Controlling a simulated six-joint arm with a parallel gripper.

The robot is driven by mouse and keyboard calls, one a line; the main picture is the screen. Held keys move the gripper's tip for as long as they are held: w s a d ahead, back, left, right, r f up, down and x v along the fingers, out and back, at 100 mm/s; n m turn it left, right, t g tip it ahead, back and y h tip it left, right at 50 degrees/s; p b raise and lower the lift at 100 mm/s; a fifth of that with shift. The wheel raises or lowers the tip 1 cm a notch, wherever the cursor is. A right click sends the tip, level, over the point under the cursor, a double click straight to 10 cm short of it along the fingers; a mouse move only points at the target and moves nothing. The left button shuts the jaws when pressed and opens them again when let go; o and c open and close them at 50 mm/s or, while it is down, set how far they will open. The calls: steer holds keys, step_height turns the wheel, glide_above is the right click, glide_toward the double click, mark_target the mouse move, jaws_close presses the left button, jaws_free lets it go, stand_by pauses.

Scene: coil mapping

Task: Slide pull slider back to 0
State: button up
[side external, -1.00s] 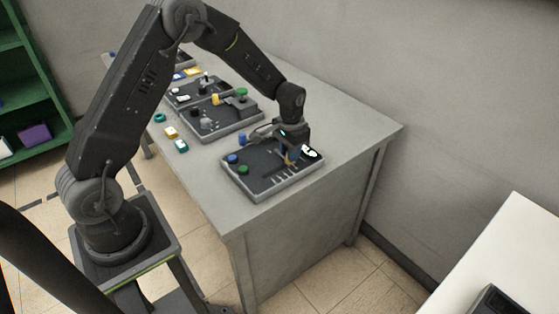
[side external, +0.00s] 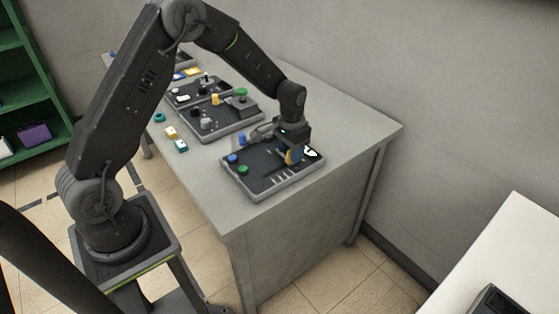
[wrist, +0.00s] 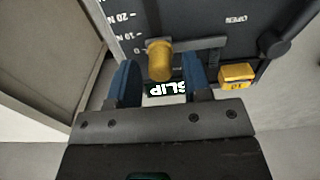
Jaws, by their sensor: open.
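The yellow pull-slider knob (wrist: 160,60) stands on a dark panel in the wrist view, beside the 0 end of a printed scale with 10 N and 20 N marks. My gripper (wrist: 161,80) is open, with one blue finger on each side of the knob and visible gaps between. Whether the fingertips reach fully around it is unclear. In the side view my gripper (side external: 291,154) is low over the right part of the nearest panel (side external: 253,190), and it mostly hides the knob there.
A yellow labelled block (wrist: 237,74) and a dark round part (wrist: 272,44) lie right of the knob. A blue button (side external: 232,158) and a green button (side external: 243,170) sit on the panel's left side. Another panel (side external: 222,135) stands behind. The table's right part is clear.

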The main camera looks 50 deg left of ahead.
steer(key=shift+r, duration=3.4)
steer(key=s+d+r+t, duration=0.35)
steer(key=s+r, duration=0.65)
steer(key=r, duration=0.4)
steer(key=s+d+r+t, duration=0.1)
steer(key=s+d, duration=0.1)
steer(key=s, duration=0.6)
steer(key=s+d+r+t, duration=0.1)
steer(key=s+d+r, duration=0.1)
steer(key=s, duration=0.6)
steer(key=shift+r, duration=0.2)
steer(key=shift+o, duration=0.4)
steer(key=shift+w, duration=0.1)
